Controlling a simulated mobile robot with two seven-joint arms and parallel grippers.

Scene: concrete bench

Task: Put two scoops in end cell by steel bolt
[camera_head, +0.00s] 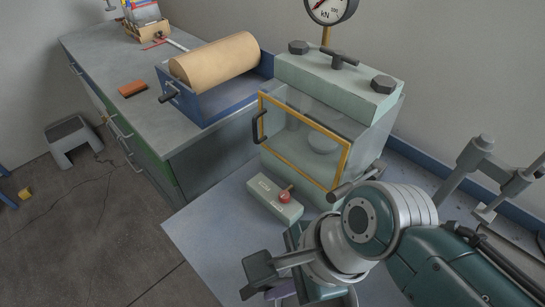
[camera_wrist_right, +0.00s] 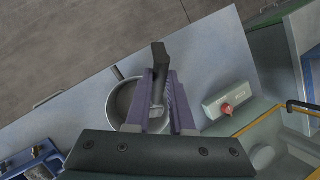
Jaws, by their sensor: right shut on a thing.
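My right gripper (camera_wrist_right: 162,85) has purple fingers and is shut on the dark handle (camera_wrist_right: 159,57) of what looks like a scoop. A round grey vessel with a pale rim (camera_wrist_right: 121,100) shows just left of the fingers, partly hidden by them. I cannot tell whether the scoop's lower end is inside it or holds anything. In the head view the right gripper (camera_head: 285,285) is low at the bottom centre, largely hidden by my wrist. A blue mould-like piece with metal parts (camera_wrist_right: 32,160) is cut off at the lower left of the wrist view. Its cells and any steel bolt are not clear.
A pale green press with a yellow-framed clear door (camera_head: 310,145) stands behind my right arm. A control box with a red knob (camera_head: 277,200) sits in front of it. A blue tray with a tan cylinder (camera_head: 214,60) stands on the left bench. Bare bench (camera_head: 215,230) lies left of the gripper.

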